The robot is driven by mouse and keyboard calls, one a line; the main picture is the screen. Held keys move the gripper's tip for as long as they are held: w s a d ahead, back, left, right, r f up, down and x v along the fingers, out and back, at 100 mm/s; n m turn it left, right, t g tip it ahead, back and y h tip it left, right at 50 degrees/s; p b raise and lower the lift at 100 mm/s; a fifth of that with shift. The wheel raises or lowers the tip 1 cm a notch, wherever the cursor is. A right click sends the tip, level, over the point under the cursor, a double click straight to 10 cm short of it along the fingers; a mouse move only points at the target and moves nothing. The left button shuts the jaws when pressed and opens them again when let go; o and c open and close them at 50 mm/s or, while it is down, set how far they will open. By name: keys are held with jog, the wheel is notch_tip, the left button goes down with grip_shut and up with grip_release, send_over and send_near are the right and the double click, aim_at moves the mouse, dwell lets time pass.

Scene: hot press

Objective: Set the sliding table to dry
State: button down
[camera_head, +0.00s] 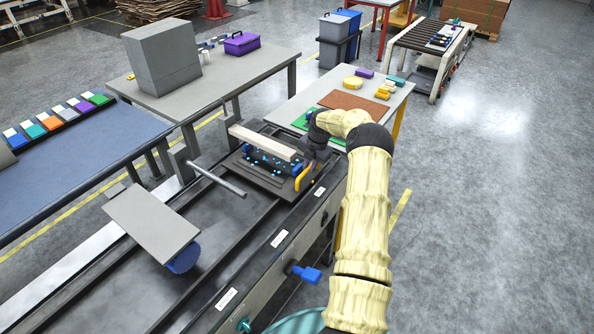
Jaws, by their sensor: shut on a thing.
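The sliding table (258,183) is a dark plate on the rails of the press bench, at the far end of the track. A block with blue spots and a pale bar lie on it. A yellow handle (304,177) stands at its right side. My gripper (308,166) is at this handle, reaching down from above right, and appears shut on it; the fingers are small and partly hidden by the wrist. White labels (279,238) sit along the bench's right rail, too small to read.
A blue lever (305,273) juts from the bench's right side. A table with small items (353,83) stands behind my wrist. The floor at right is clear.

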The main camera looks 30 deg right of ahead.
jog(key=shift+d, duration=0.3)
jog(key=shift+w+r, duration=0.1)
jog(key=shift+a, duration=0.1)
jog(key=c, duration=1.4)
grip_release()
jog(key=shift+d, duration=0.25)
jog(key=shift+w+a, duration=0.1)
jog(key=shift+a, duration=0.25)
jog(key=shift+s+d+r, duration=0.2)
jog(key=shift+d+r, duration=0.05)
jog(key=shift+r, duration=0.25)
notch_tip(320, 180, up, 16)
jog(key=s+d+b, duration=0.1)
jog(key=s+b, duration=0.1)
jog(key=b, duration=0.1)
jog(key=shift+s+b, duration=0.3)
jog(key=shift+s, duration=0.05)
